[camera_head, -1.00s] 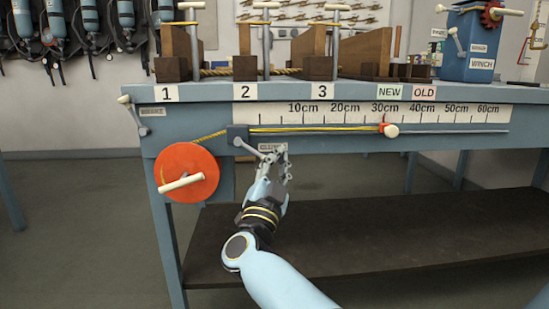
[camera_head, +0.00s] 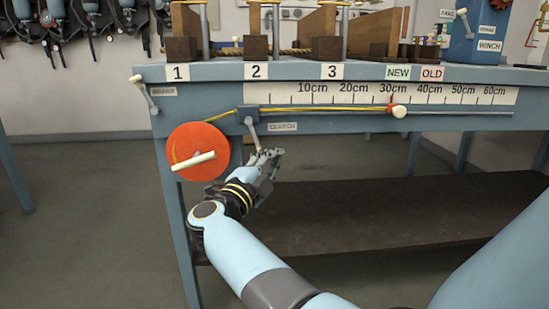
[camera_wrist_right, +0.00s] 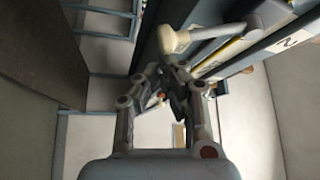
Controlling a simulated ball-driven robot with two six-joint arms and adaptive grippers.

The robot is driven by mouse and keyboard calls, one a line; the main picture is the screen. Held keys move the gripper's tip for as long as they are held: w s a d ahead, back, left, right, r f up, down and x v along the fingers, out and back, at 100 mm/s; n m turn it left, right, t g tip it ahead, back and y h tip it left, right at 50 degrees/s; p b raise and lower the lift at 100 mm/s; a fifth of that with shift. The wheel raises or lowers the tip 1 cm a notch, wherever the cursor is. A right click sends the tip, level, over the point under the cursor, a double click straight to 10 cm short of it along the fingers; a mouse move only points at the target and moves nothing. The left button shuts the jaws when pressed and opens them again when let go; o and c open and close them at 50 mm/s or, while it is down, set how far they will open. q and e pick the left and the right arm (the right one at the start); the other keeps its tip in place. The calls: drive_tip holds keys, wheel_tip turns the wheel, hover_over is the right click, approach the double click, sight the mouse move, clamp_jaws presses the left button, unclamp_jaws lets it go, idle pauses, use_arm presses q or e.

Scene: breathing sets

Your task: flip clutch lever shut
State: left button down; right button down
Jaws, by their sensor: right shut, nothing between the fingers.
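The clutch lever (camera_head: 253,134) is a thin grey rod hanging from a blue-grey block on the bench's front rail. It points down and slightly right, left of the CLUTCH label (camera_head: 283,127). My right gripper (camera_head: 268,155) is shut and empty at the lever's lower end; whether it touches the lever is unclear. In the right wrist view, a pale knob on a rod (camera_wrist_right: 174,40) lies just beyond my fingertips (camera_wrist_right: 168,68). My left gripper is out of view.
An orange reel (camera_head: 190,143) with a pale handle is left of the lever. A yellow cord runs along the scale (camera_head: 450,96) to a pale knob (camera_head: 398,111) near 30cm. The brake lever (camera_head: 146,94) is at the left corner. A dark shelf (camera_head: 330,215) lies below.

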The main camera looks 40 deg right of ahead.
wheel_tip(320, 180, up, 10)
idle(0.5)
idle(0.4)
